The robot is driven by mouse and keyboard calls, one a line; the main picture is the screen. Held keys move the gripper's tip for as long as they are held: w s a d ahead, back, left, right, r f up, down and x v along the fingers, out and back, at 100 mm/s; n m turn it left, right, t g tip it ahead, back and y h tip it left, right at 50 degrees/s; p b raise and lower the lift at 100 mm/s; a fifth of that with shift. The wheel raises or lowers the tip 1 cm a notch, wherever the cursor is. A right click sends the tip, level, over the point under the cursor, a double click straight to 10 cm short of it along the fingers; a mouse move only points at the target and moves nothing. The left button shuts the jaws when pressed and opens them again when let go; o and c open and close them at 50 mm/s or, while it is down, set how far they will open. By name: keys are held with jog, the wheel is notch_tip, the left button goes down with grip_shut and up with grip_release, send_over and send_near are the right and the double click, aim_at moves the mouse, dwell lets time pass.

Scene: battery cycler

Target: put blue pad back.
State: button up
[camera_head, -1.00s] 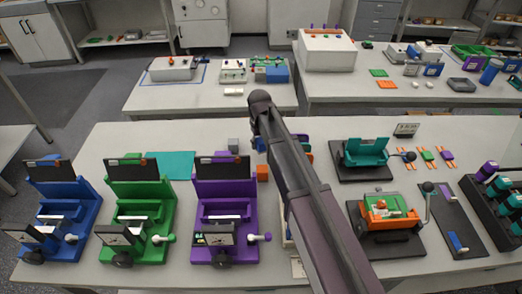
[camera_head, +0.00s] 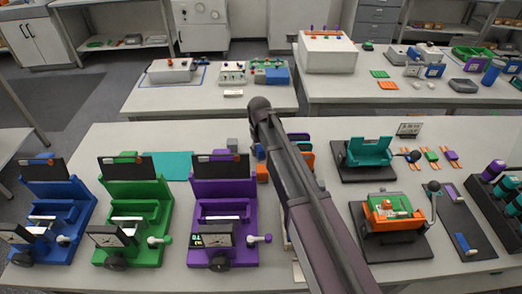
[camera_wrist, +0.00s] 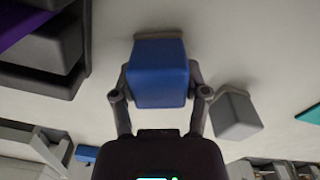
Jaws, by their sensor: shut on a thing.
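The blue pad, a block with rounded edges (camera_wrist: 159,75), is between the two fingers of my gripper (camera_wrist: 160,88) in the wrist view. The fingers are shut on its sides. A pale surface shows around it, but I cannot tell whether the pad touches it. In the head view my own arm hides the gripper. A small blue patch (camera_head: 259,151) shows beside the arm there; I cannot tell whether it is the held pad.
A grey block (camera_wrist: 235,112) stands close beside the pad in the wrist view. In the head view an orange block (camera_head: 262,173) and the purple device (camera_head: 225,210) are left of my arm. A teal mat (camera_head: 167,166) lies behind the green device (camera_head: 137,215).

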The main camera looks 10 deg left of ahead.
aim_at(260, 145)
jog(key=o, duration=1)
jog(key=shift+r, duration=0.1)
notch_tip(260, 145, up, 12)
jog(key=p, duration=1.2)
jog(key=shift+a, duration=0.1)
